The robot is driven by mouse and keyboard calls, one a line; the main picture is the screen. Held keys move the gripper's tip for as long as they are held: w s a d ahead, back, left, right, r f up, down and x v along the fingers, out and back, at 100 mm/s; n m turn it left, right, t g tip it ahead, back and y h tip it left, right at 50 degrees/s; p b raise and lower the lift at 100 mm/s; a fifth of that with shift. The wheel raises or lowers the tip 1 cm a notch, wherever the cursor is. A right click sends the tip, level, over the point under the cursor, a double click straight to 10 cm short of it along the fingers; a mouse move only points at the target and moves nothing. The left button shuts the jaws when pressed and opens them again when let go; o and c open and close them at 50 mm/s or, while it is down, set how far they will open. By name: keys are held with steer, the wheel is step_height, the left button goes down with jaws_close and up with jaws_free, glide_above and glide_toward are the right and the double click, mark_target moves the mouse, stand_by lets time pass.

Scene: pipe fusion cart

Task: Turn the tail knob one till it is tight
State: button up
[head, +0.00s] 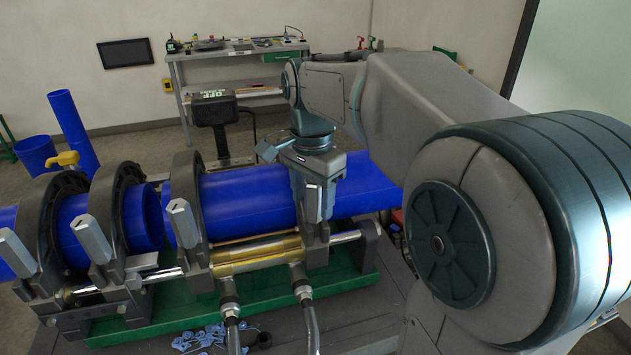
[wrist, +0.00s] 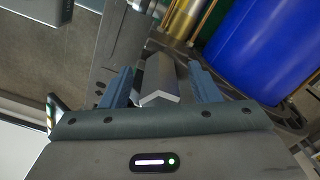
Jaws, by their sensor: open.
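The tail knob, a grey faceted bar-like knob (wrist: 158,76), stands between the two blue-grey fingers of my gripper (wrist: 165,84) in the wrist view. The fingers are open, with a gap showing on each side of the knob. In the head view my gripper (head: 314,200) points down over the rightmost clamp of the pipe machine, and its fingers hide most of the knob there. How tight the knob is cannot be told.
Similar grey knobs stand on the other clamps (head: 183,222) to the left. A long blue pipe (head: 250,200) lies behind my gripper, above a green base (head: 180,311). Metal hose ends (head: 304,290) rise in front. A workbench (head: 235,55) stands against the back wall.

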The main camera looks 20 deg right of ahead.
steer(key=c, duration=1)
steer(key=shift+m+p, duration=0.35)
steer(key=shift+m, duration=1.15)
steer(key=shift+c, duration=0.2)
steer(key=shift+w+r+m+p, duration=0.1)
steer(key=shift+m+p, duration=0.2)
steer(key=shift+m, duration=1.2)
steer(key=shift+w+m+p, duration=0.1)
steer(key=shift+m+p, duration=0.3)
steer(key=shift+m, duration=1.1)
